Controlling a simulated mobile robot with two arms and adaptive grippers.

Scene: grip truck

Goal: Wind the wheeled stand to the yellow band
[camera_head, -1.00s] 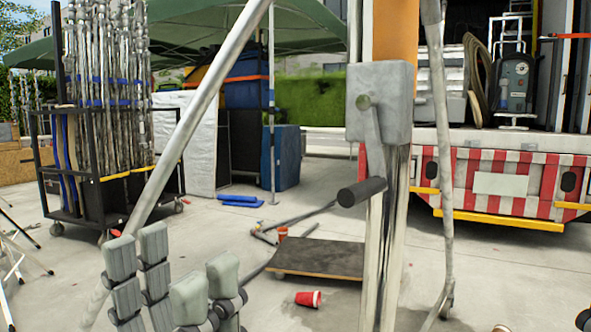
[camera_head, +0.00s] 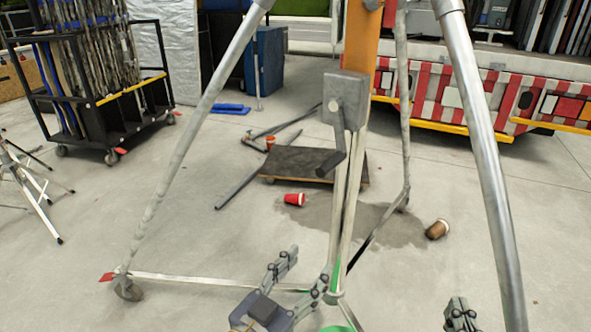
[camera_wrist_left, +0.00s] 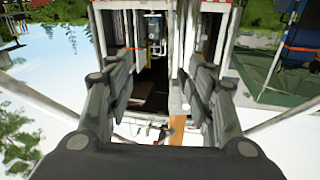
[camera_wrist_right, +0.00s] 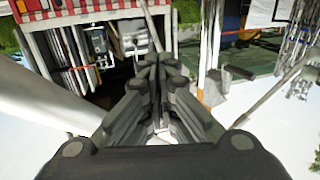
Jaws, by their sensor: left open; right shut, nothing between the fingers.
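The wheeled stand has a grey crank box (camera_head: 345,98) on its upright, with an orange column section (camera_head: 361,45) above. Splayed metal legs (camera_head: 180,175) reach the ground; a caster (camera_head: 127,288) shows at left. No yellow band is clear on the stand. My left gripper (camera_head: 299,270) is open and empty, low and below the crank. My right gripper (camera_head: 460,312) is low at right, apart from the crank; its fingers are shut and empty in the right wrist view (camera_wrist_right: 160,68). The handle also shows there (camera_wrist_right: 238,73).
A loaded rack cart (camera_head: 110,120) stands at left, near a light tripod (camera_head: 30,190). A striped truck bumper (camera_head: 430,100) is behind.

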